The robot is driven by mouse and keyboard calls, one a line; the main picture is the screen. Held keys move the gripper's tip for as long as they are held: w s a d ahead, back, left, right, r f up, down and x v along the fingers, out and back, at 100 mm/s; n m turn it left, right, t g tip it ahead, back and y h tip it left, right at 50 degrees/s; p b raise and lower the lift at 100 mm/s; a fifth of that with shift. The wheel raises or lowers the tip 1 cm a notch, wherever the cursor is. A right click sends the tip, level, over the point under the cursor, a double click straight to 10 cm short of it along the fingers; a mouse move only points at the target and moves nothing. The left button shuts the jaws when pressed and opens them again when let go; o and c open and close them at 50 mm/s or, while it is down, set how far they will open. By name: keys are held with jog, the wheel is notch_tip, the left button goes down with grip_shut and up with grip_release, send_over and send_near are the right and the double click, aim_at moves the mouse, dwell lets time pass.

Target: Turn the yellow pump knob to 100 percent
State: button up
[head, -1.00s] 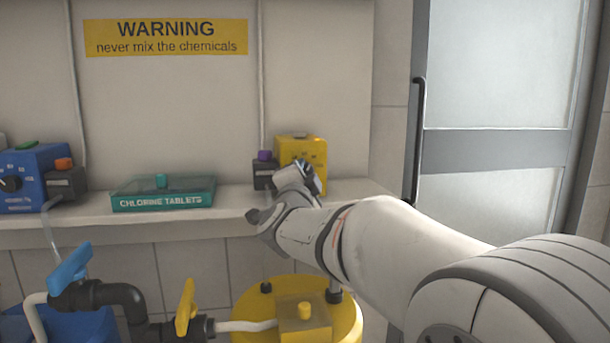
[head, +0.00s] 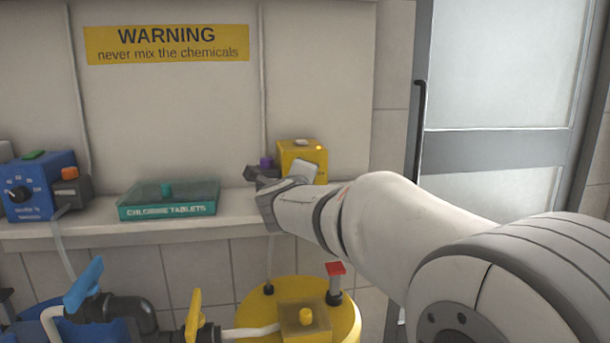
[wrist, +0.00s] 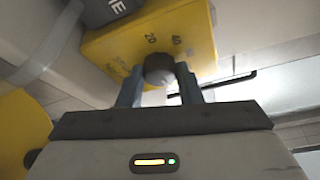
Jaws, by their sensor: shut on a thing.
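The yellow pump (head: 298,153) stands on the shelf by the right end of the wall panel, partly hidden behind my arm in the head view. In the wrist view the yellow pump (wrist: 195,30) shows a dial face with the marks 20 and 40 legible. Its dark round knob (wrist: 158,68) sits between my two fingers. My gripper (wrist: 160,82) is shut on the knob, one finger on each side. In the head view my wrist covers the knob, so the setting it points to cannot be read.
A purple-topped dark block (head: 265,165) adjoins the pump's left side. A teal chlorine tablets box (head: 168,202) and a blue pump (head: 30,190) stand further left on the shelf. Below are a yellow barrel (head: 345,320) and pipes with blue (head: 83,283) and yellow (head: 193,318) valve handles.

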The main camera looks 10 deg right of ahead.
jog(key=shift+d+m, duration=0.1)
jog(key=shift+m, duration=0.4)
jog(key=o, duration=1)
jog(key=shift+p+v, duration=1.05)
jog(key=shift+v, duration=2.85)
jog(key=shift+r, duration=0.15)
